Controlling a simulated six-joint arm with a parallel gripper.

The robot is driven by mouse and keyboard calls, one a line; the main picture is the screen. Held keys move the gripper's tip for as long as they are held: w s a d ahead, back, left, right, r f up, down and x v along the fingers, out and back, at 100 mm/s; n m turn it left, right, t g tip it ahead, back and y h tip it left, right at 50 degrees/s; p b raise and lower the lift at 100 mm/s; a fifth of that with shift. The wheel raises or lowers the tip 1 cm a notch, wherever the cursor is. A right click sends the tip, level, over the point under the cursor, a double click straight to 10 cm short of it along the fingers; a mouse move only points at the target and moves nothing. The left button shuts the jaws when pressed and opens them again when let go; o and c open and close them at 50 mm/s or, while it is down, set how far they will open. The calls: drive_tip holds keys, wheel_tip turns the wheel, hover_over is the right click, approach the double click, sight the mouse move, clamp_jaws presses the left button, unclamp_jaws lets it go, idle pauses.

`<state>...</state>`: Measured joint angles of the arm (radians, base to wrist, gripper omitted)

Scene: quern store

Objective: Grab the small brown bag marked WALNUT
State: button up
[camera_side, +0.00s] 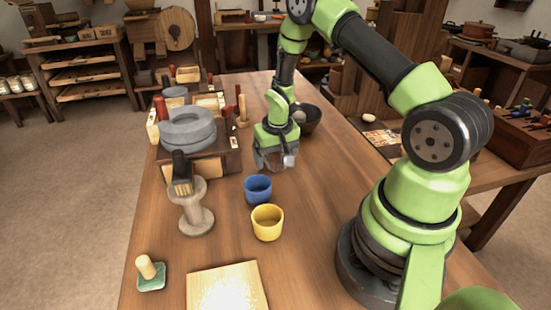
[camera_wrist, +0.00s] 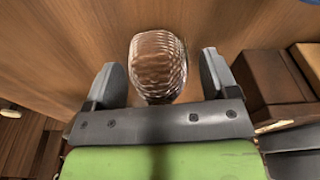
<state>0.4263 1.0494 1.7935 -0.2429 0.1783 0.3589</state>
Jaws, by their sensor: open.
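I can make out no brown bag marked WALNUT and no such lettering in either view. My gripper (camera_side: 274,163) is low over the middle of the table, just behind the blue cup. In the wrist view my gripper (camera_wrist: 160,72) is open, one dark finger on each side of a rounded, ribbed, glossy thing (camera_wrist: 158,62). This thing looks like clear glass with the brown wood showing through. A narrow gap shows on each side of it, so the fingers appear apart from it. Its lower part is hidden behind the gripper body.
A blue cup (camera_side: 257,189) and a yellow cup (camera_side: 267,222) stand in front of my gripper. A dark bowl (camera_side: 312,121) is close behind. A pale board (camera_side: 226,287) lies at the front.

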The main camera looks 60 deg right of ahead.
drive_tip(key=shift+c, duration=0.3)
drive_tip(key=c, duration=1)
